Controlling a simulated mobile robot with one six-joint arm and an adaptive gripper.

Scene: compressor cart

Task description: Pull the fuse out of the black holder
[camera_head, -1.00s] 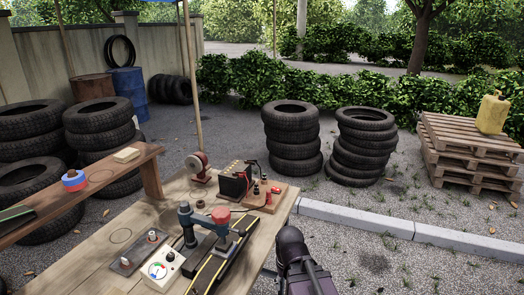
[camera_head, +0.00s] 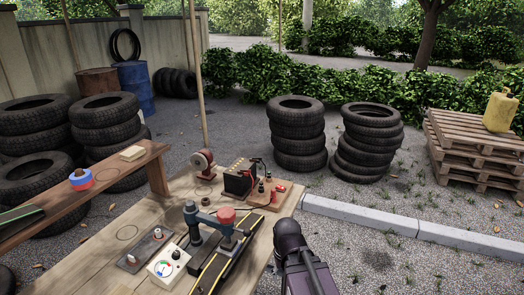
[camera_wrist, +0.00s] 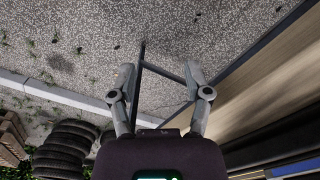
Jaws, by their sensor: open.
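My gripper (camera_wrist: 158,78) shows in the wrist view with its two grey fingers apart and nothing between them. It is over gravel beside a table edge. In the head view my dark arm shows at the bottom, right of the workbench, but its gripper is out of view. A black box (camera_head: 239,180) with a red part and small posts beside it stands on a wooden board (camera_head: 273,201) at the bench's far right corner. I cannot tell which small part there is the black holder or the fuse. Neither shows clearly in the wrist view.
The workbench (camera_head: 100,262) also carries a blue clamp-like tool with a red knob (camera_head: 227,215), a white gauge panel (camera_head: 165,270) and a red-rimmed round part (camera_head: 203,161). A raised plank shelf (camera_head: 110,172) is at left.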

